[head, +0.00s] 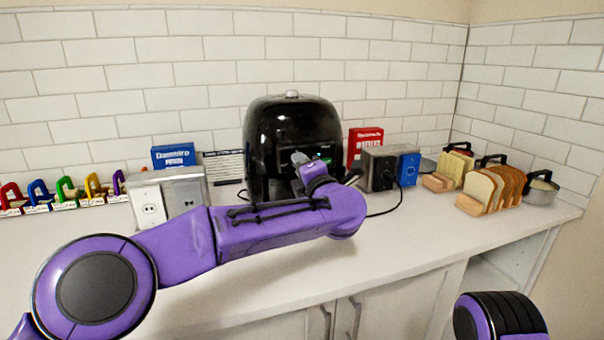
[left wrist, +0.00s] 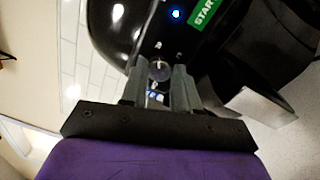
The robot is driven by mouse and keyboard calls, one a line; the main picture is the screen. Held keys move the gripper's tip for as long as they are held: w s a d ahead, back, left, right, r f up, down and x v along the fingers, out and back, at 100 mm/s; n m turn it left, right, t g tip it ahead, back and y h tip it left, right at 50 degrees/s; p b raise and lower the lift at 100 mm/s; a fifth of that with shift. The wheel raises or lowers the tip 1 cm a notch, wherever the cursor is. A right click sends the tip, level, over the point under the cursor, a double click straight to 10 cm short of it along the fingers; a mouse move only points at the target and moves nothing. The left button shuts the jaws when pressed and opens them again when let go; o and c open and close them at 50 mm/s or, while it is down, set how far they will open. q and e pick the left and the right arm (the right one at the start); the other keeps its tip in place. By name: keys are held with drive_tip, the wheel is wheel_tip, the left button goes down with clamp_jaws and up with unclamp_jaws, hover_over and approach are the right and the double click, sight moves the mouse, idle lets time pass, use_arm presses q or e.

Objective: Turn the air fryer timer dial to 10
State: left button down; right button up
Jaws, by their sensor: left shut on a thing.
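The black air fryer (head: 290,125) stands on the counter against the back wall; its glossy front also fills the top of the left wrist view (left wrist: 115,25). My left gripper (head: 302,161) is at the front panel, and my arm hides the panel's lower part. In the left wrist view my left gripper (left wrist: 160,80) has its two fingers on either side of a small round timer dial (left wrist: 160,69), shut on it. The dial's marks and setting are too small to read. My right gripper is out of view; only part of my right arm shows at the lower right.
A black cord (head: 398,203) lies right of my arm. The front counter is mostly clear. A green START label (left wrist: 205,12) is beside a blue light.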

use_arm(q)
drive_tip(key=shift+n, duration=0.3)
drive_tip(key=c, duration=0.8)
unclamp_jaws()
drive_tip(key=b+v, duration=0.2)
drive_tip(key=v, duration=0.8)
drive_tip(key=shift+s+d+f+b, duration=0.1)
drive_tip(key=shift+s+b, duration=0.2)
